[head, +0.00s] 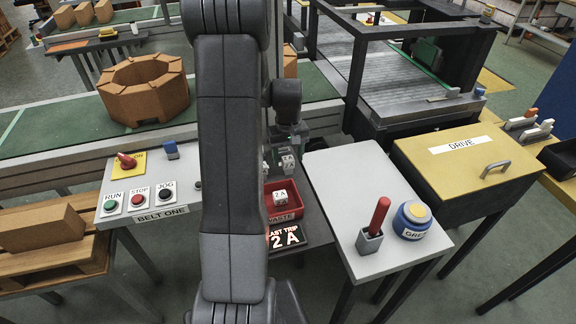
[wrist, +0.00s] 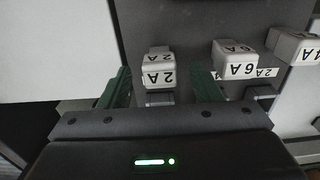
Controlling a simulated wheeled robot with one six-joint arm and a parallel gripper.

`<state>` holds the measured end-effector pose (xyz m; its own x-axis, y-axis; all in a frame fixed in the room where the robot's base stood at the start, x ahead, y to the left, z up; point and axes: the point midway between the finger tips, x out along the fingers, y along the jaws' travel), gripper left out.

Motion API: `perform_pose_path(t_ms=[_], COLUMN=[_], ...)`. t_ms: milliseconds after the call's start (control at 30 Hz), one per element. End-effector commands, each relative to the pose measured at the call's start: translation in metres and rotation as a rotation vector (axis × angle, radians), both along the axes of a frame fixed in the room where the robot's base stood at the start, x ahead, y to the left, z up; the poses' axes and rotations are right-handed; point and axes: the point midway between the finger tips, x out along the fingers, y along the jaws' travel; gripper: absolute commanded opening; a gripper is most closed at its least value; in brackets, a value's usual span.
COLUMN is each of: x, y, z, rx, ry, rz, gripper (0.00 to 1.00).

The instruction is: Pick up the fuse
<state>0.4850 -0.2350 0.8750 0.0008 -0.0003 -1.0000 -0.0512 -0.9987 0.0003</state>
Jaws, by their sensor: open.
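A pale fuse (wrist: 158,70) marked 2A sits on a dark grey panel in the wrist view. My gripper (wrist: 161,82) is open, with one green finger on each side of this fuse; I cannot tell whether they touch it. A fuse marked 6A (wrist: 236,62) is just right of the right finger. Another fuse (wrist: 296,46) is at the right edge, its mark partly cut off. In the head view my gripper (head: 288,132) is over small white fuses (head: 288,164), partly hidden by my arm. Another white fuse (head: 280,197) marked 2A lies in the red waste tray (head: 292,215).
A display (head: 287,237) reads last trip 2 A, its left part hidden by my arm. The light table (head: 345,180) on the right holds a red-handled tool (head: 378,218) and a blue tub (head: 411,221). A button panel (head: 150,195) is at left.

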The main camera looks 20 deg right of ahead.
Motion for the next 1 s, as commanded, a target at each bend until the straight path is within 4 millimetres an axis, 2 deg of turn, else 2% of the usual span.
perform_pose_path(t_ms=[200,500,567,767,1000], x=[0.001,0.002,0.002,0.002,0.002], y=[0.0,0.0,0.0,0.0,0.0], z=[-0.028,-0.033,-0.033,-0.033,-0.032], rx=[0.001,0.0,0.0,0.0,0.0], ry=[0.003,0.0,0.0,0.0,0.0], rz=[0.0,0.0,0.0,0.0,0.0], gripper=[0.58,0.58,0.48,0.1,0.1])
